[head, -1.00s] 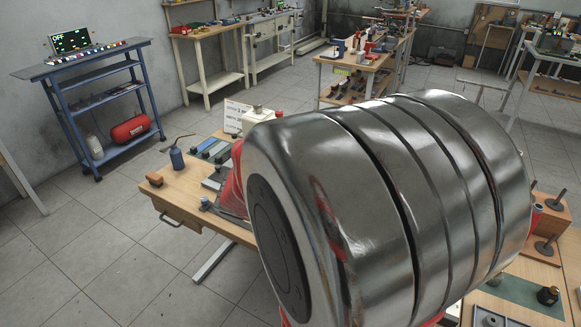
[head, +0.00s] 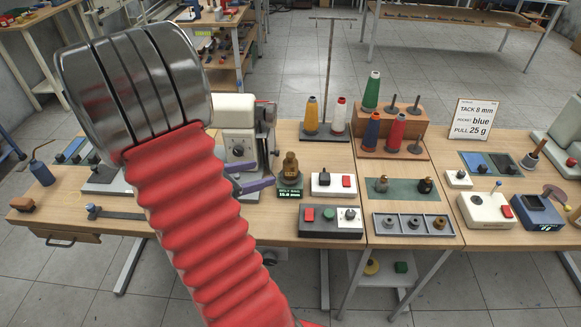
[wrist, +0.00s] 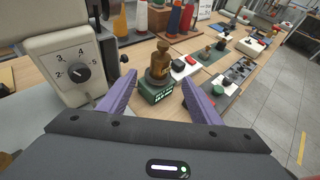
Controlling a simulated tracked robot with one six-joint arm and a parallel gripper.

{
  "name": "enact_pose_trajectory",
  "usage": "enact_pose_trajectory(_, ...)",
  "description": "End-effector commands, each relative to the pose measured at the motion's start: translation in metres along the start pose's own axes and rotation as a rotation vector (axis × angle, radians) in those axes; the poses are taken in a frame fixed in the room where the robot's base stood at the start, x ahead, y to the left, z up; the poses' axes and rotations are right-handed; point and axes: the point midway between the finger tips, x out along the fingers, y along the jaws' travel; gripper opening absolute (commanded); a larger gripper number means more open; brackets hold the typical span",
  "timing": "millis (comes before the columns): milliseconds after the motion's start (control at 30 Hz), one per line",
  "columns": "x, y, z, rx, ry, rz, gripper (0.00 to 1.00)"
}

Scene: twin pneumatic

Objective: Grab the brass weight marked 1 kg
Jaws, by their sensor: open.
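A brass weight (head: 290,168) with a knobbed top stands upright on a small dark base with a green readout (head: 289,191), right of the grey machine. It also shows in the wrist view (wrist: 159,65), between and beyond the finger ends. Its marking is not readable. My gripper (head: 264,174) has two purple fingers, spread apart and empty, just left of the weight in the head view. The wrist view shows the gripper (wrist: 159,78) facing the weight. Two smaller weights, one brass-coloured (head: 381,184) and one dark (head: 425,185), stand on a green mat farther right.
The grey machine with a dial (wrist: 80,70) stands close left of my fingers. A white switch box (head: 334,185) and a grey button box (head: 318,220) sit right of the weight. Thread cones (head: 311,116) stand behind. My arm hides part of the bench.

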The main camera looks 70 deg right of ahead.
Motion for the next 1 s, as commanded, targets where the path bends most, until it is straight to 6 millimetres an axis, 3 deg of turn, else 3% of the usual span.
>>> enact_pose_trajectory(167,0.007,0.0,0.0,0.001,0.0,-0.002,0.58)
enact_pose_trajectory(733,0.077,-0.001,0.0,0.001,0.0,-0.003,0.58)
enact_pose_trajectory(1000,0.086,0.0,0.0,0.001,0.001,0.0,0.58)
